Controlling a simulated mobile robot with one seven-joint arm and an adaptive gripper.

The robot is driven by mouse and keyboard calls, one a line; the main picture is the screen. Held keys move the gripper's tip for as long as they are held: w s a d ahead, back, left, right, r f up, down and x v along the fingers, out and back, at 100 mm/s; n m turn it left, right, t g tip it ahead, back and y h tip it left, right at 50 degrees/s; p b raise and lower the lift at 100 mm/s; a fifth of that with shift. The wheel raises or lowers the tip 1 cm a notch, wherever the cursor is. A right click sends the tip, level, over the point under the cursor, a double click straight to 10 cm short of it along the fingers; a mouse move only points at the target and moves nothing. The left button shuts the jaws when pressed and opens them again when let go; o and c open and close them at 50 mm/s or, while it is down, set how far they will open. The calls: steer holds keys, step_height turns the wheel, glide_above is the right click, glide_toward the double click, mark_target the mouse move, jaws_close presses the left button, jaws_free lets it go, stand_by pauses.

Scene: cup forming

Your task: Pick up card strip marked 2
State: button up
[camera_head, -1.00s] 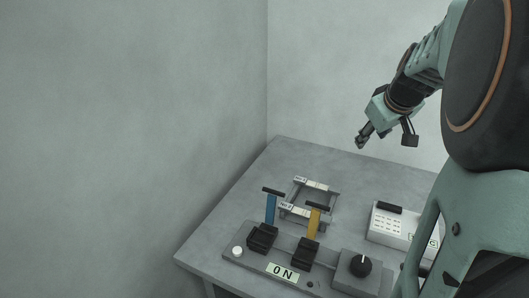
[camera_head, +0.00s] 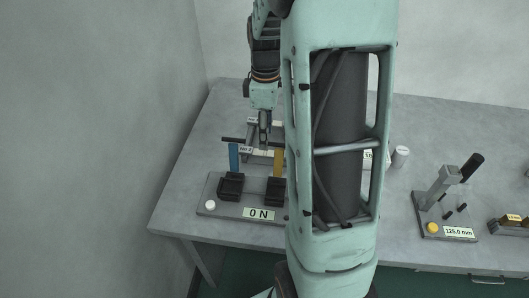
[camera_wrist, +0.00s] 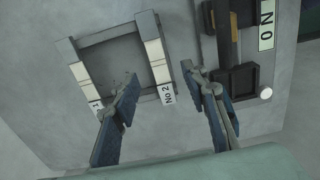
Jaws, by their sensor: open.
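The card strip marked No 2 (camera_wrist: 154,55) is a pale strip lying along one bar of a grey rack (camera_wrist: 108,34) in the wrist view. Its label also shows in the head view (camera_head: 246,149), behind the machine's levers. My gripper (camera_wrist: 160,72) is open, with one finger on each side of this strip near its labelled end; it holds nothing. In the head view my gripper (camera_head: 264,138) points down over the rack. A second strip (camera_wrist: 82,75) lies on the opposite bar, its label partly hidden by a finger. Contact or exact height cannot be told.
Beside the rack stands a machine with an ON plate (camera_head: 259,214), black blocks, a blue lever (camera_head: 233,157) and a yellow lever (camera_head: 278,162). A device marked 125.0 mm (camera_head: 446,205) stands right. My arm hides the table's middle.

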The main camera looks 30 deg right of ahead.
mark_target(265, 153)
step_height(265, 153, down, 6)
steer(key=shift+w+r, duration=0.1)
steer(key=shift+d, duration=0.1)
steer(key=shift+c, duration=0.3)
steer(key=c, duration=1)
